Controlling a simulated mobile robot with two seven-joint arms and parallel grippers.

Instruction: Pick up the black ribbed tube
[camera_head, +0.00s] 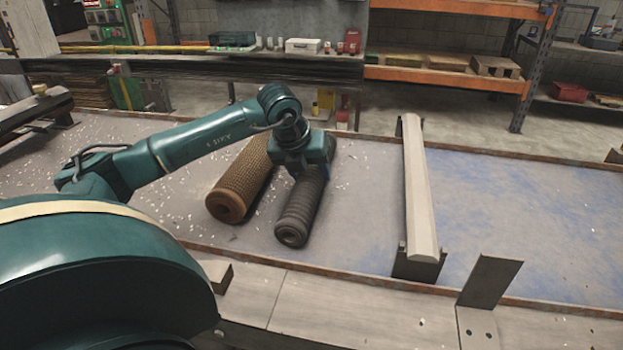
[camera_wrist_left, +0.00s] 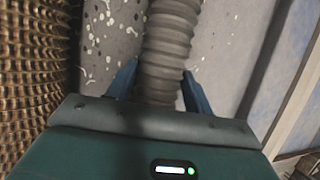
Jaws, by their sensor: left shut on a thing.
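The black ribbed tube (camera_head: 303,205) lies on the speckled grey table in the head view, its near end toward me. It also shows in the left wrist view (camera_wrist_left: 168,45), running up from between the fingers. My left gripper (camera_head: 303,160) is over the tube's far half. Its two blue fingers (camera_wrist_left: 160,85) are on either side of the tube, shut on it. The arm hides part of the tube's far half. The tube appears to rest on the table. My right gripper is not in view.
A brown mesh tube (camera_head: 240,182) lies close on the left of the black one. A pale beam (camera_head: 419,195) on dark brackets stands to the right. A raised rim (camera_head: 340,277) runs along the table's near side. The blue-stained surface (camera_head: 510,225) farther right is clear.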

